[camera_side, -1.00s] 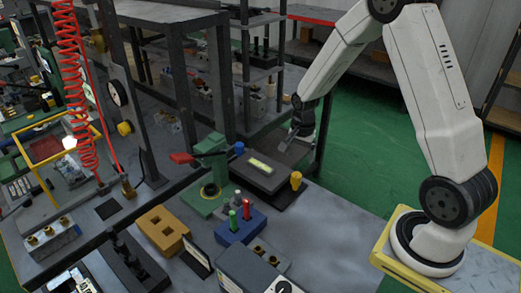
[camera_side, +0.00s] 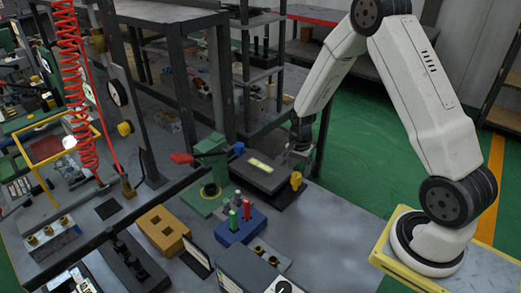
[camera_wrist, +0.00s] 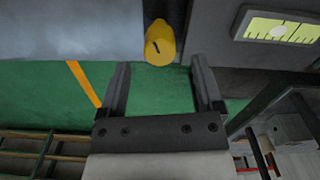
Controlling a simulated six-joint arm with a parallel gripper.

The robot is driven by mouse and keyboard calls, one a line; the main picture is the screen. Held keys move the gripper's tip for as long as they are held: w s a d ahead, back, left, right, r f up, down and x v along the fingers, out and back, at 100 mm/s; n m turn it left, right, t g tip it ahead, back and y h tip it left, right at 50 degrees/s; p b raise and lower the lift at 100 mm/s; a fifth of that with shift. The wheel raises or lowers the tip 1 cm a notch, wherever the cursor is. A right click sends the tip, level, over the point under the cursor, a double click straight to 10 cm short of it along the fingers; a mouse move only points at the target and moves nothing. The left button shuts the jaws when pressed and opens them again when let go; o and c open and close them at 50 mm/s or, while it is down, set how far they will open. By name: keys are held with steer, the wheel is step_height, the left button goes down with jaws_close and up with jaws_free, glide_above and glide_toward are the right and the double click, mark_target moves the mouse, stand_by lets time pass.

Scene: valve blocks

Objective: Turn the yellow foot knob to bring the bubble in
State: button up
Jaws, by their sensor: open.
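The yellow foot knob (camera_side: 296,180) stands at the near right corner of a dark levelling plate (camera_side: 262,177). In the wrist view the knob (camera_wrist: 160,44) has a dark line on its top and lies just beyond my fingertips, about midway between them. A level vial (camera_side: 261,165) with a yellow-green window lies on the plate. In the wrist view the vial (camera_wrist: 280,28) is at the upper right, with a pale round bubble near its middle. My gripper (camera_wrist: 160,75) is open and empty. In the side view my gripper (camera_side: 293,158) is just above and behind the knob, its fingers small and blurred.
A green press with a red handle (camera_side: 181,158) stands left of the plate. A blue block (camera_side: 240,229) with green and red pegs and an orange block (camera_side: 162,229) with holes sit nearer. The bench right of the knob is clear.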

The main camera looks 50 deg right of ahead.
mark_target(296, 182)
steer(key=shift+f, duration=1.45)
jaws_close()
